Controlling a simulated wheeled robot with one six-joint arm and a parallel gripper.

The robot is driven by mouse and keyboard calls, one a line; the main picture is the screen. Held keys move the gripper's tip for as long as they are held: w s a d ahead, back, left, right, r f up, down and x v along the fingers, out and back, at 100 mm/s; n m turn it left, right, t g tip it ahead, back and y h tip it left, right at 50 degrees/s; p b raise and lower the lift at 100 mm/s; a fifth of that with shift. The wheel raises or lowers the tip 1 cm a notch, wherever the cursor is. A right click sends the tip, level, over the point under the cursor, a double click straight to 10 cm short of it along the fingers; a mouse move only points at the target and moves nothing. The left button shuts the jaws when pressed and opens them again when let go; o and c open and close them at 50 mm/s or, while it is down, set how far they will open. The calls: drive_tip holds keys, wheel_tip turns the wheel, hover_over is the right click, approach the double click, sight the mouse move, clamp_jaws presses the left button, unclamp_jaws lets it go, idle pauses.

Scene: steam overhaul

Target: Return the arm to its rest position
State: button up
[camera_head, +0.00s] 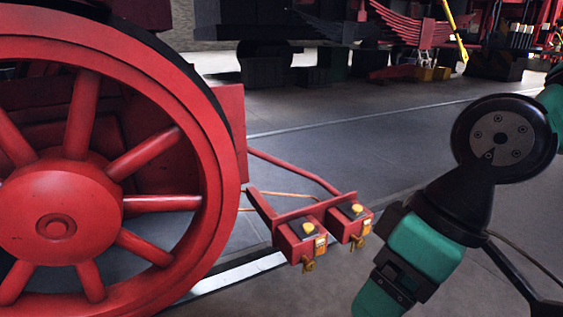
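My arm (425,245), teal and black, comes in from the right edge. It bends at a round black joint (503,138) and slopes down and left to the bottom edge. Its lowest visible part is a teal section below a black bracket. The fingers of my gripper are not in view, so I cannot see whether it holds anything. The arm shows in front of the floor, right of the red boxes, with a visible gap between them in the picture.
A large red spoked wheel (57,222) fills the left. Two red boxes (303,240) with brass fittings stick out on red rods beside a rail (240,272). Dark and red locomotive parts (405,22) stand at the back. Grey floor (330,130) lies open between.

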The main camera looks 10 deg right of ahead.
wheel_tip(320, 180, up, 42)
drive_tip(key=p, duration=4)
drive_tip(key=shift+r, duration=0.25)
